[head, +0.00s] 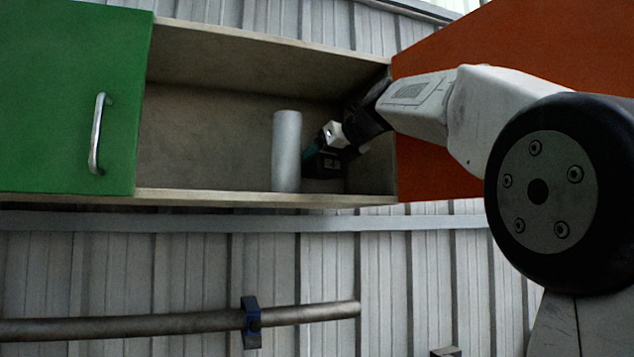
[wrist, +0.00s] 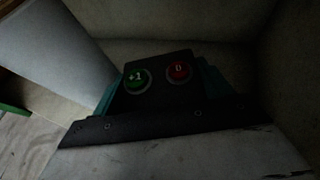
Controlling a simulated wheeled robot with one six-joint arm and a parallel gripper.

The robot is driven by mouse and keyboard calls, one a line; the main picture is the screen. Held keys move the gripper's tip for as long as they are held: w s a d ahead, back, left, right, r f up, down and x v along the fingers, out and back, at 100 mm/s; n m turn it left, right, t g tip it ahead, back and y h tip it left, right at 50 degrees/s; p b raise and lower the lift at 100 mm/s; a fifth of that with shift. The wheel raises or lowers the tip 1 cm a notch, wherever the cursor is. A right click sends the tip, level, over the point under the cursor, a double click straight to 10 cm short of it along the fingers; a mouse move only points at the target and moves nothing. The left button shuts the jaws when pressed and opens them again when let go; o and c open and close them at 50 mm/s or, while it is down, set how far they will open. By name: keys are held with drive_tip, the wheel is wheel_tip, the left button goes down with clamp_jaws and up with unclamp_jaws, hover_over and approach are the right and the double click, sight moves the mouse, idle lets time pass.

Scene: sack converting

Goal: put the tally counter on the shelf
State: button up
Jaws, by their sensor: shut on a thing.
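The tally counter (wrist: 156,91) fills the middle of the wrist view. It is a dark block with a green "+1" button and a red "0" button on its face. My gripper (wrist: 160,97) is shut on it, with teal fingers at both sides. In the head view my gripper (head: 322,158) is inside the open shelf (head: 215,196), near its right end. The tally counter there is a small dark shape, partly hidden by my gripper, low over the shelf floor. I cannot tell whether it touches the floor.
A pale upright cylinder (head: 287,152) stands on the shelf just left of my gripper. A green door (head: 70,95) with a metal handle covers the left; an orange-red panel (head: 440,170) is at the right. The shelf left of the cylinder is clear. A pipe (head: 150,325) runs below.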

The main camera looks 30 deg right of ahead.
sight(326, 177)
drive_tip(key=shift+f, duration=2.25)
drive_tip(key=shift+f, duration=0.15)
drive_tip(key=o, duration=0.8)
drive_tip(key=shift+o, duration=0.2)
drive_tip(key=shift+s+d+r, duration=0.1)
drive_tip(key=shift+s+r, duration=0.15)
drive_tip(key=v, duration=1.1)
drive_tip(key=shift+s+r, duration=0.15)
drive_tip(key=shift+s, duration=0.1)
drive_tip(key=shift+d, duration=0.1)
